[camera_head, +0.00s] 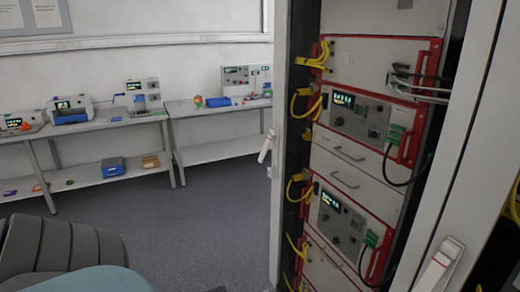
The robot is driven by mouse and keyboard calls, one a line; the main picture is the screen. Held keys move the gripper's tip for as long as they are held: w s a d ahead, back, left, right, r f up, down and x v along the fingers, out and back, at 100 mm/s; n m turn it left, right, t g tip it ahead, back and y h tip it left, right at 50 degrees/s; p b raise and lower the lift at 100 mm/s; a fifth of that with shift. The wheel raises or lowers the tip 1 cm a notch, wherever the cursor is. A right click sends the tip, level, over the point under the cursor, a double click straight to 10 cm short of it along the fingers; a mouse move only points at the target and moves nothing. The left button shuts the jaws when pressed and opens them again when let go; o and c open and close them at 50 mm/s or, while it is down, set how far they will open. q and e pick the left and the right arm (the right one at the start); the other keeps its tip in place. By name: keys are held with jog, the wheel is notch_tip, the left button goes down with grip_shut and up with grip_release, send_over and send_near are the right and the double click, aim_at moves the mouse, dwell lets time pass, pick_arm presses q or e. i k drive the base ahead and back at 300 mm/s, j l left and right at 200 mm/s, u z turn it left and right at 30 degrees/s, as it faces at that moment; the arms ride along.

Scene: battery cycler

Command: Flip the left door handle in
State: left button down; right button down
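The cycler cabinet stands open at the centre right, and its equipment shows. A narrow white door (282,105) at its left is seen almost edge-on. A white lever handle (267,146) on that door's left side sticks out at a slant from the door face. A second white door (466,150) is at the right, nearer to me. Its handle (439,267) is low in the picture and also tilts out from the door. Neither of my grippers is in view.
Red-framed instrument units (361,115) with yellow cables (300,103) fill the cabinet.

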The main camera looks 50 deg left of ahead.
aim_at(268, 144)
jog(key=u, duration=1.7)
jog(key=i+j, duration=0.4)
jog(key=i+j+u, duration=0.1)
jog(key=i+j, duration=0.25)
jog(key=i, duration=0.2)
jog(key=i+j, duration=0.35)
jog(key=i, duration=0.15)
jog(key=i+j+u, duration=0.1)
jog(key=i+j, duration=0.25)
jog(key=i, duration=0.1)
